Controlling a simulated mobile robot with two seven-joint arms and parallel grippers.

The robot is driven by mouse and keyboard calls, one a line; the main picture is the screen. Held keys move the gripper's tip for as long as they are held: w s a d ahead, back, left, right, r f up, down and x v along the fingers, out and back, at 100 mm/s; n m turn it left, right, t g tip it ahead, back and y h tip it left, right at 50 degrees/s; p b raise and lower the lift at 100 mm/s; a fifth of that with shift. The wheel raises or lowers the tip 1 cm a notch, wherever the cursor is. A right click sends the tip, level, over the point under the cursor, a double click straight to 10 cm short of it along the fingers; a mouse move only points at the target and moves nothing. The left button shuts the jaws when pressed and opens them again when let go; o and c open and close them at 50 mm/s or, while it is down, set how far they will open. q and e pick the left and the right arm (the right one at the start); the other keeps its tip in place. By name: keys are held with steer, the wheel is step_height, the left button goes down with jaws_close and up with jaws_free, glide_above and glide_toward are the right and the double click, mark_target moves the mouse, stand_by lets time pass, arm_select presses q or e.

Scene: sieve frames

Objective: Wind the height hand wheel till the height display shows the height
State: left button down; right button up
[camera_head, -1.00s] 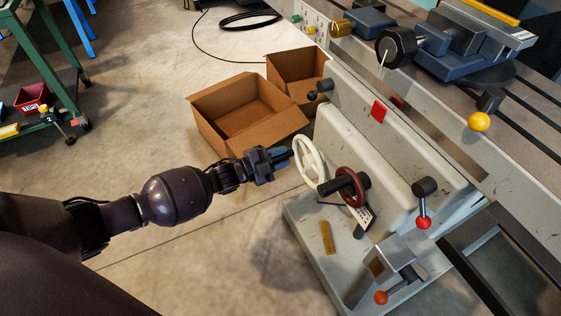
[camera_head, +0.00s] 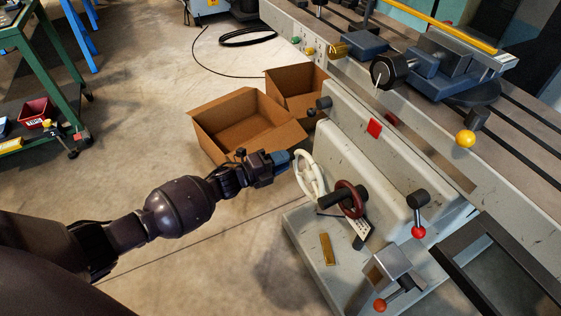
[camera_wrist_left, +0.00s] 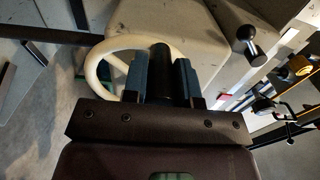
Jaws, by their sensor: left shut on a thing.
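A white spoked hand wheel (camera_head: 301,178) is on the near side of the grey machine, left of a dark red hand wheel (camera_head: 341,187). My left gripper (camera_head: 283,158) is at the upper left of the white wheel's rim. In the left wrist view, its two blue-grey fingers (camera_wrist_left: 170,78) are shut on a black handle (camera_wrist_left: 160,58) at the right of the white rim (camera_wrist_left: 91,68). I cannot make out a height display or any reading. A small white plate with dark marks (camera_head: 361,236) is below the red wheel, too small to read. My right gripper is not in view.
Two open cardboard boxes (camera_head: 236,122) stand on the floor behind my left gripper.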

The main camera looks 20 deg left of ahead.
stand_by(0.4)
arm_select(q)
steer(key=c, duration=0.9)
jaws_free()
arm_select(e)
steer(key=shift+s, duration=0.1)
arm_select(q)
steer(key=shift+s, duration=0.1)
steer(key=shift+s+a, duration=0.15)
steer(key=shift+s, duration=0.05)
steer(key=p+v, duration=0.1)
steer(key=v, duration=0.9)
steer(key=shift+p, duration=0.3)
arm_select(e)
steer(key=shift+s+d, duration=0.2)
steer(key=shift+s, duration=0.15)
arm_select(q)
steer(key=shift+s, duration=0.1)
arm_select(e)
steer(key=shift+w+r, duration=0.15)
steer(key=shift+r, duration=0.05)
